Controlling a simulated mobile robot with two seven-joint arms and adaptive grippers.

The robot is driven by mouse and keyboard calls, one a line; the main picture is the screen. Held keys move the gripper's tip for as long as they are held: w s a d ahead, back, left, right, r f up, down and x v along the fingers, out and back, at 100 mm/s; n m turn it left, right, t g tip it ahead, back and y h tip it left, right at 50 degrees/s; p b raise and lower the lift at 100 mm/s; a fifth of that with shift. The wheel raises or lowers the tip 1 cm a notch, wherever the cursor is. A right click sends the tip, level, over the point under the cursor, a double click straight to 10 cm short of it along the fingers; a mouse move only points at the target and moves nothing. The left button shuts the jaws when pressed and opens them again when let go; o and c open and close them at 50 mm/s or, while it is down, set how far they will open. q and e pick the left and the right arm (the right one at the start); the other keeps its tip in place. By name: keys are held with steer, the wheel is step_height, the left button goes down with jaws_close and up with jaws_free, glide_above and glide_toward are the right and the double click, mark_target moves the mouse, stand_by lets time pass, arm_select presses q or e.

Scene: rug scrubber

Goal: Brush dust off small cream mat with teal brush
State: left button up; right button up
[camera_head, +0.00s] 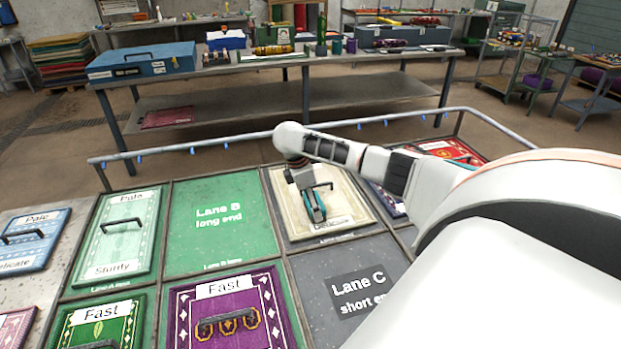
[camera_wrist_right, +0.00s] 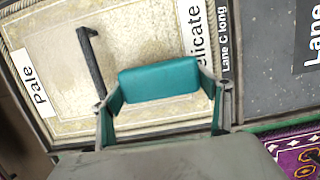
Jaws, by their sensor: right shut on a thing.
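The small cream mat (camera_head: 352,212) lies flat in a framed bay at the middle right in the head view. It carries a dark handle and labels reading Pale and Delicate. In the right wrist view the mat (camera_wrist_right: 145,38) has a mottled, speckled surface. My right gripper (camera_head: 316,212) is over the mat, pointing down. It is shut on the teal brush (camera_wrist_right: 160,80), which lies between its fingers. The brush also shows as a teal sliver in the head view (camera_head: 318,206). I cannot tell whether the brush touches the mat. My left gripper is out of view.
Green Lane B (camera_head: 205,245) is bare, left of the cream mat; grey Lane C (camera_head: 335,265) is in front. A purple Fast mat (camera_head: 262,295) and a pale green mat (camera_head: 135,250) have raised handles. A metal rail (camera_head: 230,142) runs along the back.

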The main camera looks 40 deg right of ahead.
mark_target(296, 216)
steer(key=shift+w+a+f, duration=0.1)
steer(key=shift+w+a, duration=0.4)
steer(key=shift+a, duration=0.45)
steer(key=shift+w+a+r, duration=0.1)
steer(key=shift+w+a, duration=0.4)
steer(key=shift+a, duration=0.4)
steer(key=shift+w+a+f, duration=0.1)
steer(key=shift+w+a, duration=0.4)
steer(key=shift+a, duration=0.45)
steer(key=shift+s+d, duration=0.55)
steer(key=shift+d, duration=0.45)
steer(key=shift+s+d, duration=0.5)
steer(key=shift+d, duration=0.5)
steer(key=shift+s+d, duration=0.55)
steer(key=shift+d, duration=0.45)
steer(key=shift+w+a, duration=0.55)
steer(key=shift+a, duration=0.45)
steer(key=shift+w+a, duration=0.55)
steer(key=shift+a, duration=0.45)
steer(key=shift+w+a, duration=0.55)
steer(key=shift+a, duration=0.45)
steer(key=shift+d, duration=0.1)
steer(key=d+v, duration=0.1)
steer(key=v, duration=0.5)
steer(key=shift+s+d+r, duration=0.15)
steer(key=shift+s+r, duration=0.1)
steer(key=shift+s, duration=0.15)
